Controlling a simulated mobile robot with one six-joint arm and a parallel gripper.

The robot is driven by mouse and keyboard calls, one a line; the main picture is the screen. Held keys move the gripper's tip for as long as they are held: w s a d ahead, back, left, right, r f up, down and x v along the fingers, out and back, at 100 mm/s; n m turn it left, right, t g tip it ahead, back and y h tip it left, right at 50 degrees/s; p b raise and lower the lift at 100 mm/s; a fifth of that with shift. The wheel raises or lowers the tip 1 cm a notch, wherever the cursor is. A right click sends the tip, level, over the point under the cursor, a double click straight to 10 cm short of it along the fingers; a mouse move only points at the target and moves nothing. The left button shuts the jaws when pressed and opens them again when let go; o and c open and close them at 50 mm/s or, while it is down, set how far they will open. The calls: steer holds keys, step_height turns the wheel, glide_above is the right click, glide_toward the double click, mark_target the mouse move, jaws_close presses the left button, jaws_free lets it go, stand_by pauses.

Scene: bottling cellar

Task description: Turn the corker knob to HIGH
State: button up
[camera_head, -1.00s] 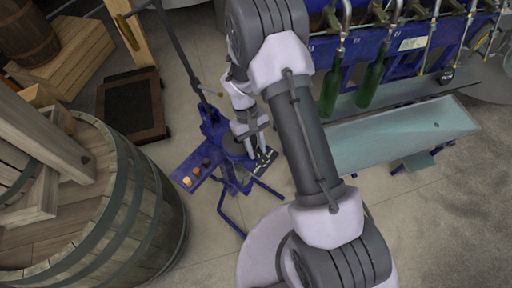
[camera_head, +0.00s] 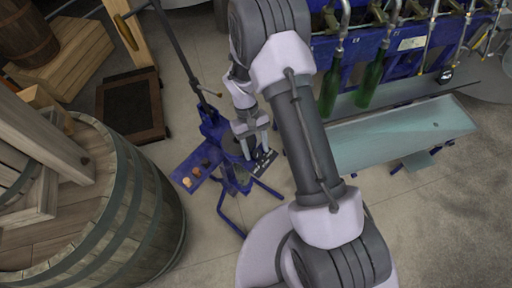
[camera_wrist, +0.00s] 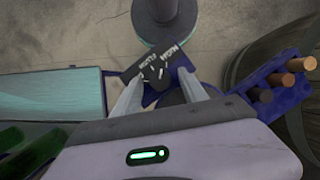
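The blue corker (camera_head: 212,128) stands on the floor in the middle of the head view. Its dark control plate (camera_head: 263,164) with white marks sits low on its right side. In the wrist view the plate (camera_wrist: 143,62) bears white lettering too small to read surely. The dark round knob (camera_wrist: 158,78) shows on it with white marks around; its pointer setting is unclear. My gripper (camera_wrist: 160,82) is open, with one finger to each side of the knob in the picture. I cannot tell whether they touch it. In the head view my gripper (camera_head: 255,148) is just above the plate.
A blue tray with several corks (camera_head: 196,172) juts from the corker's left. A large barrel (camera_head: 125,220) stands at left. The bottling bench (camera_head: 400,130) with green bottles (camera_head: 370,85) stands at right. Bare floor lies in front of the corker.

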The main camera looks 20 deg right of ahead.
steer(key=p+v, duration=0.5)
steer(key=v, duration=1.2)
steer(key=shift+r, duration=0.2)
steer(key=shift+w+a, duration=0.1)
steer(key=s+r+m+t+y+b, duration=0.25)
steer(key=s+r+t+b, duration=0.5)
steer(key=r, duration=0.75)
steer(key=s+a+m+t+b, duration=0.1)
steer(key=s+a+m+t, duration=0.1)
steer(key=s, duration=1.1)
steer(key=shift+s+m+t, duration=0.35)
steer(key=shift+s+m, duration=0.05)
steer(key=shift+m, duration=0.45)
